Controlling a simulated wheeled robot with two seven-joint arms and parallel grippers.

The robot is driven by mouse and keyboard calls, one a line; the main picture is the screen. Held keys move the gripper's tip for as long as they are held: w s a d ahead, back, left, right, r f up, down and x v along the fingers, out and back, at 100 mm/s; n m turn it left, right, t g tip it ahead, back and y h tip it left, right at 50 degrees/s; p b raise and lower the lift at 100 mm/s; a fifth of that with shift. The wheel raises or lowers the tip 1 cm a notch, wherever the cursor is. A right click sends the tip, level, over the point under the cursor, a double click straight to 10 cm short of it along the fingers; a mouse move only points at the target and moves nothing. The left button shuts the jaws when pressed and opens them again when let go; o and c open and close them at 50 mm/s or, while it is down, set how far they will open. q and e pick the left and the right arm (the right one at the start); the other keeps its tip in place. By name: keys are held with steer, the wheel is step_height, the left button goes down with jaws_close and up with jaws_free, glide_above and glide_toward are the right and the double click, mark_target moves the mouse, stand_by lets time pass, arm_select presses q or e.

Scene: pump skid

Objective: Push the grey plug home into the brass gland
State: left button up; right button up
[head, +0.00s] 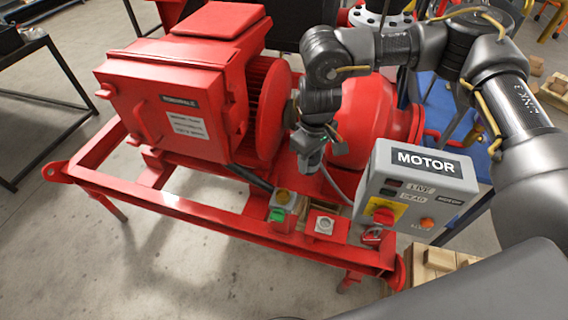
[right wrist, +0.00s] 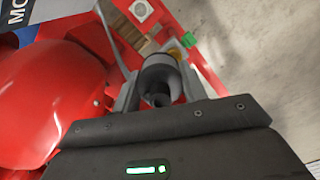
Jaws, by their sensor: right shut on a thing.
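My right gripper (head: 309,165) hangs over the red skid, in front of the round red housing, in the head view. It is shut on the grey plug (right wrist: 160,80), which shows between the fingers in the right wrist view; in the head view the fingers mostly hide it. The brass gland (head: 283,196) is on a small grey box at the skid's front rail, below and a little left of the gripper. In the right wrist view the gland (right wrist: 178,53) is partly hidden beyond the plug. The plug appears apart from it. My left gripper is not in view.
A green part (head: 277,215) sits on the front of the small box. The grey MOTOR control box (head: 400,200) stands close on the right, with a small red-based fitting (head: 324,225) between. A grey cable (right wrist: 113,42) runs beside the gripper. The red motor (head: 165,105) is left.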

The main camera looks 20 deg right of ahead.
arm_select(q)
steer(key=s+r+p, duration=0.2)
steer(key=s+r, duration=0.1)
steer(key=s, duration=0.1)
arm_select(e)
steer(key=w+a+f+p, duration=0.2)
steer(key=w+a+f, duration=0.4)
steer(key=f, duration=0.2)
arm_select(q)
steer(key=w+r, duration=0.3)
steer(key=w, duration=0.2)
arm_select(e)
steer(key=shift+m, duration=0.4)
steer(key=f+b, duration=0.3)
steer(key=f, duration=0.1)
steer(key=f+b, duration=0.3)
steer(key=f, duration=0.1)
steer(key=shift+s+d, duration=0.1)
steer(key=shift+s, duration=0.1)
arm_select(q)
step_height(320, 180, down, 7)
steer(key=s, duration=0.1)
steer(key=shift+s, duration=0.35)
arm_select(e)
steer(key=shift+r, duration=0.25)
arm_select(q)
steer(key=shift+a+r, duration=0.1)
